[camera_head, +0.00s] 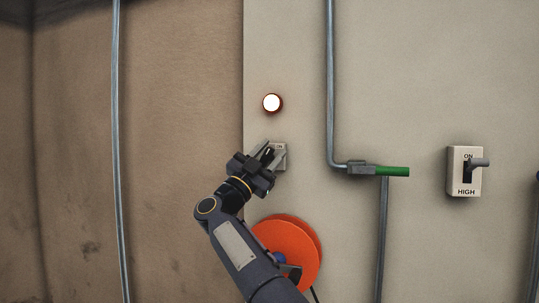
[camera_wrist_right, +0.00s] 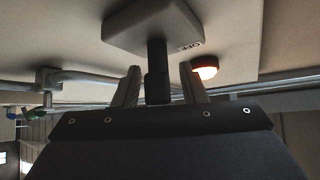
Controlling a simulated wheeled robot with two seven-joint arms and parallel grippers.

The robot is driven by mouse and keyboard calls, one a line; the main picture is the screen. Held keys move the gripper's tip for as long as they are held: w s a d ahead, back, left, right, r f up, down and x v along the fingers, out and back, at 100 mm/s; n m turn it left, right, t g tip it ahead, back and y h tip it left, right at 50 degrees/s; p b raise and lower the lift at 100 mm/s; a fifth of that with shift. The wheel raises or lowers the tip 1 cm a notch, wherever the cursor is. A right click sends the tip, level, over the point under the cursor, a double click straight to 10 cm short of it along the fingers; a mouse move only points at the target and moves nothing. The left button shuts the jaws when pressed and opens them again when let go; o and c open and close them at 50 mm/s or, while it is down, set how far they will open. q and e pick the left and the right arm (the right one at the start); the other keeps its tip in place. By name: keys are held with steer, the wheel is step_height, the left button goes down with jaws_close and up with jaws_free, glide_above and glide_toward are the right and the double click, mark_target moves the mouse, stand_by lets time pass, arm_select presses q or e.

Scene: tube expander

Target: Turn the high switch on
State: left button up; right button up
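The high switch (camera_head: 457,180) is a pale box on the right of the wall panel, marked ON above and HIGH below. Its grey lever (camera_head: 480,162) sticks out at the upper end of the dark slot, near ON. My right gripper (camera_head: 269,154) is far to the left of it, at another pale switch box (camera_head: 280,160) that it partly hides. In the right wrist view, that box's dark lever (camera_wrist_right: 157,68) stands between the open fingers of my gripper (camera_wrist_right: 158,80), with gaps on both sides. My left gripper is not in view.
A lit round lamp (camera_head: 272,103) is above the nearer switch. An orange reel (camera_head: 291,245) is below, beside my right arm. A grey pipe (camera_head: 331,80) and a green-ended fitting (camera_head: 392,171) stand out from the wall between the two switches.

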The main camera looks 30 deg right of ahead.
steer(key=b+v, duration=0.4)
steer(key=v, duration=0.3)
steer(key=shift+a+f+b, duration=0.25)
steer(key=shift+a+b, duration=0.05)
steer(key=shift+a, duration=0.05)
